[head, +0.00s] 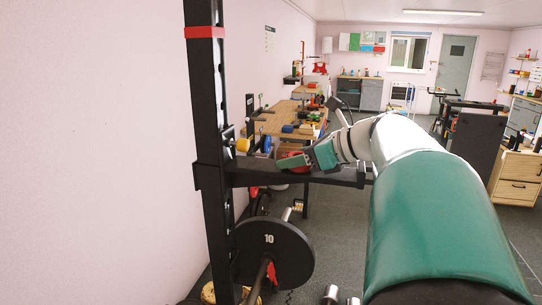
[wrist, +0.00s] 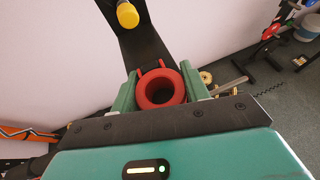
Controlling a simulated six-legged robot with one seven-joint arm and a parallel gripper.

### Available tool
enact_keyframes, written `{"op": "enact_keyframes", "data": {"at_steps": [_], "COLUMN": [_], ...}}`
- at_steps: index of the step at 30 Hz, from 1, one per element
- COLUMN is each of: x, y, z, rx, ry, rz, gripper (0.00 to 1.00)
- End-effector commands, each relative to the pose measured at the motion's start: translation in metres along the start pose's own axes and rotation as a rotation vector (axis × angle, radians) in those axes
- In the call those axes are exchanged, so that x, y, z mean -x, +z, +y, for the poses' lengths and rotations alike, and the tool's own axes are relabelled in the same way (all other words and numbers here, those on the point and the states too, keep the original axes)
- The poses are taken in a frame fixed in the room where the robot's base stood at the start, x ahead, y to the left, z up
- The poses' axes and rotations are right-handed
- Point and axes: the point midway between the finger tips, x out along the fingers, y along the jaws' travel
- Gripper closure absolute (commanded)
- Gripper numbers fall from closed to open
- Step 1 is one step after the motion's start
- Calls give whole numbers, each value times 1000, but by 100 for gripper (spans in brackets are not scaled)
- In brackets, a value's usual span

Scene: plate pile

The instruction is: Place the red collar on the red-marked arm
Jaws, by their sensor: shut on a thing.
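My gripper (head: 307,158) is shut on a red ring-shaped collar (head: 290,155), just above a black horizontal arm (head: 325,176) of the rack. In the wrist view, the collar (wrist: 140,88) sits between my two green fingers (wrist: 160,103), its round hole facing the camera and two small red tabs on its far side. The black arm (wrist: 150,47) runs away behind the collar. I cannot tell whether the collar touches it. A red band (head: 205,32) wraps the black rack upright (head: 207,100) above. No red mark shows on the black arm itself.
A yellow knob (head: 243,145) sits on the upright near the arm; it also shows in the wrist view (wrist: 127,15). A black weight plate marked 10 (head: 268,250) hangs below. A workbench (head: 275,122) stands behind. The wall is close on the left.

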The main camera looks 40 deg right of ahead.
Motion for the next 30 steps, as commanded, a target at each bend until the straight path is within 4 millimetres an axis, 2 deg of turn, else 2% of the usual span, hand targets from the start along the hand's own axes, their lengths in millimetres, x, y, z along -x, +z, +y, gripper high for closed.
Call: {"op": "enact_keyframes", "data": {"at_steps": [1,4,24,27,30], "x": [-2,-2,-3,2,21], "y": [-4,-5,-3,7,7], "z": [0,0,1,0,0], "rx": [-5,-6,-6,-4,-5], "ry": [5,6,12,9,5], "rz": [8,9,13,11,8], "gripper": [53,33,33,33,33]}}
